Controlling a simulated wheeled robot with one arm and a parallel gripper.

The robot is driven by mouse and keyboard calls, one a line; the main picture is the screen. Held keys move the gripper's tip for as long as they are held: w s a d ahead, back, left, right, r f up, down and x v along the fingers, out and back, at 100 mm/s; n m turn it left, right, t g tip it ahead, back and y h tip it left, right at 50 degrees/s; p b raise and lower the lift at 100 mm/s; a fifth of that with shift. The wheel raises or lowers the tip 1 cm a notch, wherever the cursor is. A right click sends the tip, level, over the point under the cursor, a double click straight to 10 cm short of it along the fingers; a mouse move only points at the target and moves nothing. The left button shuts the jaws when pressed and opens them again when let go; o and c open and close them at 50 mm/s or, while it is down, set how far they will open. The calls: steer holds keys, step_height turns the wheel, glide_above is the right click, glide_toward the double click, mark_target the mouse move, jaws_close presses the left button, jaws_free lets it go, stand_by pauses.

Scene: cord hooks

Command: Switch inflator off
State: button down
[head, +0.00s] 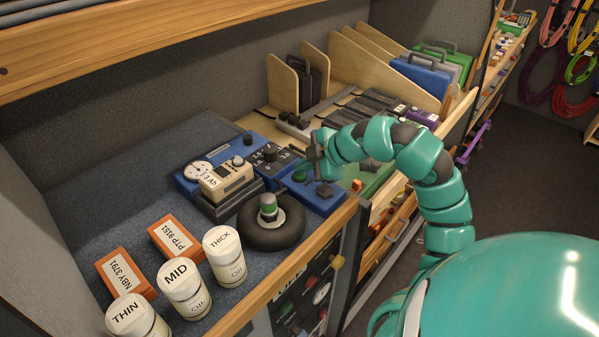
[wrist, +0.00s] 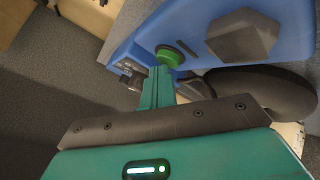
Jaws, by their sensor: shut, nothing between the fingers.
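A blue unit (head: 318,201) sits near the bench's front edge, with a green button (head: 299,176) and a dark knob (head: 325,191) on top. In the wrist view the green button (wrist: 168,57) and the dark hexagonal knob (wrist: 240,38) show on the blue casing (wrist: 205,22). My gripper (head: 314,158) is over this unit. In the wrist view its shut, empty fingers (wrist: 160,72) point at the green button, with the tips right by it. I cannot tell whether they touch. A round white gauge (head: 198,172) is on the blue housing behind.
A small black tyre (head: 272,236) with a green-capped hub stands left of the unit. A cream meter (head: 228,181) is behind it. White jars (head: 223,262) and orange boxes (head: 126,273) fill the left front. Dividers and cases (head: 420,75) stand at the back right.

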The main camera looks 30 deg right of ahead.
mark_target(304, 175)
steer(key=shift+r, duration=0.2)
steer(key=shift+r+p, duration=0.9)
steer(key=shift+r, duration=2.05)
